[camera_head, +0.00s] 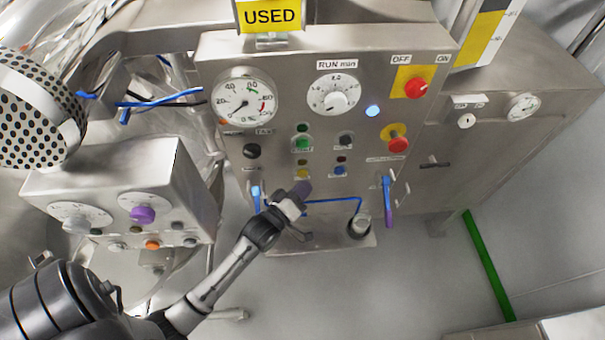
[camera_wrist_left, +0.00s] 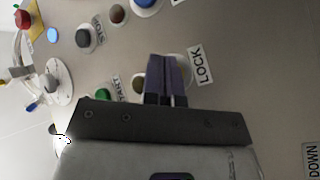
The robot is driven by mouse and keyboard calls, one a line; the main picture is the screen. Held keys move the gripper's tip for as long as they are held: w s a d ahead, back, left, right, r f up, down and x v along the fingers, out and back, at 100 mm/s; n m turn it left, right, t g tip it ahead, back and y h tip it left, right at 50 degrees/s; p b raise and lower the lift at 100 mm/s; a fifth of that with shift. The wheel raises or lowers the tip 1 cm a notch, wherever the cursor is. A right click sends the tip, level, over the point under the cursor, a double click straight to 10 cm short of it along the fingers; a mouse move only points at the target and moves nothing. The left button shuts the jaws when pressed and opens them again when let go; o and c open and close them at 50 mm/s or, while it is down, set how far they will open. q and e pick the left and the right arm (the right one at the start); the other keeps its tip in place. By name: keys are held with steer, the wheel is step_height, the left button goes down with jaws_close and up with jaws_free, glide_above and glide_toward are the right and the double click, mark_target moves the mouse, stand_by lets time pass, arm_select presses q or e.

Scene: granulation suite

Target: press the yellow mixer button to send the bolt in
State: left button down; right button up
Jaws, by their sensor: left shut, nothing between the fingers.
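The yellow mixer button (camera_head: 302,173) is on the steel control panel, below the green button (camera_head: 302,144) and left of the blue button (camera_head: 340,171). My left gripper (camera_head: 303,188), with purple fingertips, is shut and empty, just below the yellow button in the head view. In the left wrist view the shut fingers (camera_wrist_left: 166,78) point at the panel beside the LOCK label (camera_wrist_left: 201,67) and cover most of what is behind them. I cannot tell whether they touch the panel. I cannot make out the bolt. My right gripper is not in view.
Dials, a lit blue lamp (camera_head: 372,111) and red knobs, one (camera_head: 398,145) nearer the left gripper, share the panel. Blue handles, one (camera_head: 387,197) at right, hang at its lower edge.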

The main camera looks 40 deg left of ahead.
arm_select(q)
steer(key=shift+w+a, duration=0.15)
steer(key=shift+w+a, duration=0.15)
steer(key=shift+a, duration=0.05)
stand_by(0.5)
steer(key=shift+w+a+p, duration=0.3)
steer(key=shift+a, duration=0.05)
stand_by(0.5)
steer(key=shift+s+d, duration=0.1)
steer(key=shift+s+d+p, duration=0.5)
steer(key=shift+d, duration=0.1)
stand_by(0.4)
